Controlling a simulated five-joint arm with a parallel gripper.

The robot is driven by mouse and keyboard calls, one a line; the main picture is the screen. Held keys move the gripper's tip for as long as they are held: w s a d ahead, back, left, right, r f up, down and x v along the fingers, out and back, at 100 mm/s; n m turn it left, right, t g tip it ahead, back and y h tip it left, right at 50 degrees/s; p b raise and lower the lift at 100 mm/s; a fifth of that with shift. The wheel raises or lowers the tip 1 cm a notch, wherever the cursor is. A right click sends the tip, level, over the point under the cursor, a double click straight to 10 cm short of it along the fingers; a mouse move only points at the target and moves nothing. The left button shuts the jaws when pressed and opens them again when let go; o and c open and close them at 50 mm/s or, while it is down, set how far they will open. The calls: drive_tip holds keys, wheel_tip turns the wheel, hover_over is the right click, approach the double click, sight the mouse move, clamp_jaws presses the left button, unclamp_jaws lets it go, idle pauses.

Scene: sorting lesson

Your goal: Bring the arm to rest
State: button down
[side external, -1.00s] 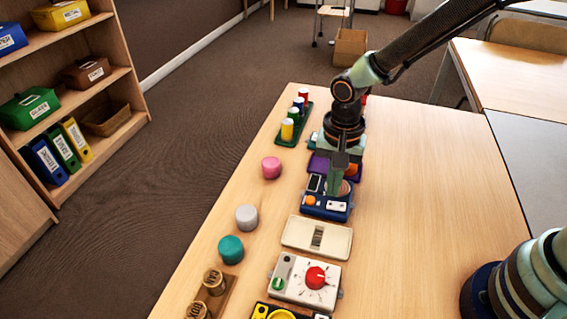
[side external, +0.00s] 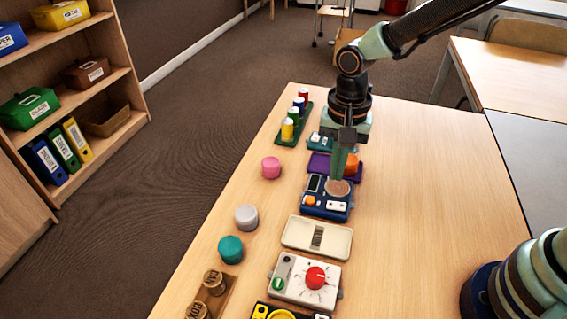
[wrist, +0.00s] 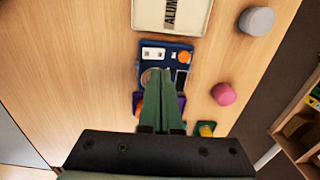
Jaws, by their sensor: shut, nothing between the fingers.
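My gripper (side external: 338,177) points down above the row of devices on the table (side external: 420,200). Its green fingers are shut with nothing between them. The fingertips are over or just behind the round brownish disc of the dark blue device (side external: 326,207); I cannot tell whether they touch it. In the wrist view the shut fingers (wrist: 162,74) hide part of that device (wrist: 154,66) and of the purple one behind it.
A purple device (side external: 318,165) with an orange piece stands behind, a cream box (side external: 316,238) and a red-dial box (side external: 306,280) in front. Pink (side external: 271,168), grey (side external: 246,217) and teal (side external: 230,250) cylinders stand left. The table's right side is clear.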

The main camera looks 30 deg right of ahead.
drive_tip(key=s+d+r+n+t, duration=0.2)
drive_tip(key=s+d+r+n, duration=0.1)
drive_tip(key=d+r, duration=0.4)
drive_tip(key=s+d+r+n+t, duration=0.3)
drive_tip(key=d+r+n, duration=0.2)
drive_tip(key=d+r, duration=0.2)
drive_tip(key=shift+s+d+r+n+t, duration=0.2)
drive_tip(key=shift+s+d+n+t, duration=0.1)
drive_tip(key=shift+d+n, duration=0.1)
